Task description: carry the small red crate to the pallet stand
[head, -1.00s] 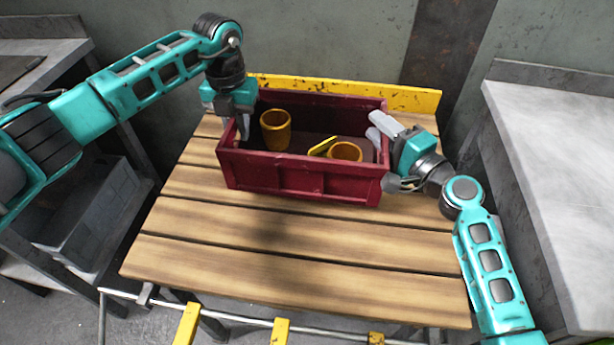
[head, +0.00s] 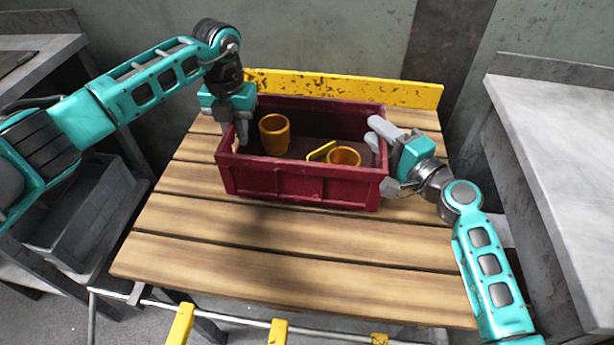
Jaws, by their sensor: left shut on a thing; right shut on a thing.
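The small red crate (head: 298,183) is over the slatted wooden top of the pallet stand (head: 290,253), near its back. I cannot tell whether its bottom touches the slats. Inside are an upright yellow cup (head: 274,135), a second yellow cup (head: 344,157) and a thin yellow piece (head: 320,151). My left gripper (head: 238,137) is shut on the crate's left end wall, coming from above. My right gripper (head: 385,150) is shut on the right end wall, coming from the side. The crate looks about level.
A yellow board (head: 345,90) edges the back of the stand. A grey table (head: 560,150) stands at the right. A grey bin (head: 85,225) sits on a low shelf at the left. The front slats are bare.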

